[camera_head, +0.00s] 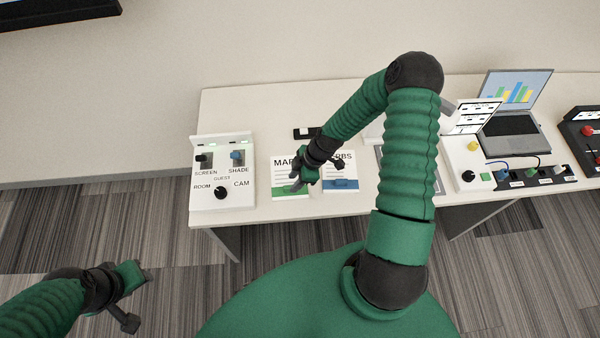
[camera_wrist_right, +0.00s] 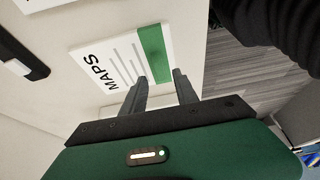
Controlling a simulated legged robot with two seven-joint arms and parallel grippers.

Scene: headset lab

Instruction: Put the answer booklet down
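Two booklets lie on the white table near its front edge; which one is the answer booklet I cannot tell. The MAPS booklet (camera_head: 283,164) is white with a green band, and it shows flat in the right wrist view (camera_wrist_right: 125,55). The booklet with a blue band (camera_head: 342,184) lies to its right, its title partly hidden by my arm. My right gripper (camera_head: 298,186) is over the MAPS booklet. In the right wrist view its fingers (camera_wrist_right: 160,85) stand apart with no booklet clearly between them. My left gripper (camera_head: 138,277) hangs over the floor at the lower left, its fingers unclear.
A white switch panel (camera_head: 222,207) stands at the table's left end. A small black object (camera_head: 306,132) lies behind the booklets. On the right are a laptop (camera_head: 510,125), another white panel (camera_head: 462,183) and a black connector strip (camera_head: 535,178). My right arm hides the table's middle.

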